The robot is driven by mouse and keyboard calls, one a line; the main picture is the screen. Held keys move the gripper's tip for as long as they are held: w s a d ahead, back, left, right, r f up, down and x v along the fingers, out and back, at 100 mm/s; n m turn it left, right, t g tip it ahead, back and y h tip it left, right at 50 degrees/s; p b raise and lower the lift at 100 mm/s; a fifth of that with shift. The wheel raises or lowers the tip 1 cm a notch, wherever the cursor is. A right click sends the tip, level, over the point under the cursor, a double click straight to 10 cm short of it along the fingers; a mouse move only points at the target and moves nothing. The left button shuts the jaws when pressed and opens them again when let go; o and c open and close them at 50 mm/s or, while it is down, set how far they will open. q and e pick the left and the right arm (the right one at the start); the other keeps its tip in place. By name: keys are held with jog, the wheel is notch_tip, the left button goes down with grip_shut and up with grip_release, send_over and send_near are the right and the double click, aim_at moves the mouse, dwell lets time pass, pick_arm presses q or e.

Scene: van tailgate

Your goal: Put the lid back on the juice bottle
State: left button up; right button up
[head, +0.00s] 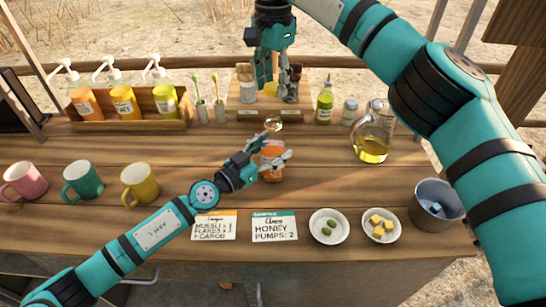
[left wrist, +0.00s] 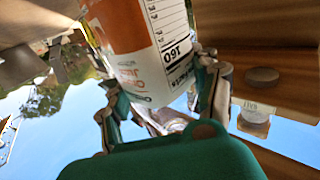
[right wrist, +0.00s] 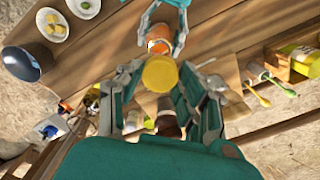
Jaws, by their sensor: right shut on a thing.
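The juice bottle (head: 272,152) stands upright on the wooden counter with an orange label and a clear, uncapped neck. My left gripper (head: 271,160) has its fingers on either side of the bottle; whether they press on it is unclear. The bottle's printed label (left wrist: 140,45) fills the upper part of the left wrist view. My right gripper (head: 278,92) is above the back of the counter, shut on the round yellow lid (right wrist: 160,73). The lid is apart from the bottle, which shows beyond it in the right wrist view (right wrist: 158,46).
A pitcher (head: 370,145) and green bottle (head: 324,106) stand right of the juice bottle. Mugs (head: 82,180) are at left, pump bottles in a wooden rack (head: 128,122) behind. Cards (head: 274,226), two small bowls (head: 329,238) and a grey bucket (head: 436,204) line the front.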

pick_arm(q)
jog(key=c, duration=1)
pick_arm(e)
jog(key=shift+f, duration=2.5)
jog(key=shift+f, duration=0.9)
jog(key=shift+f, duration=0.55)
pick_arm(q)
grip_shut()
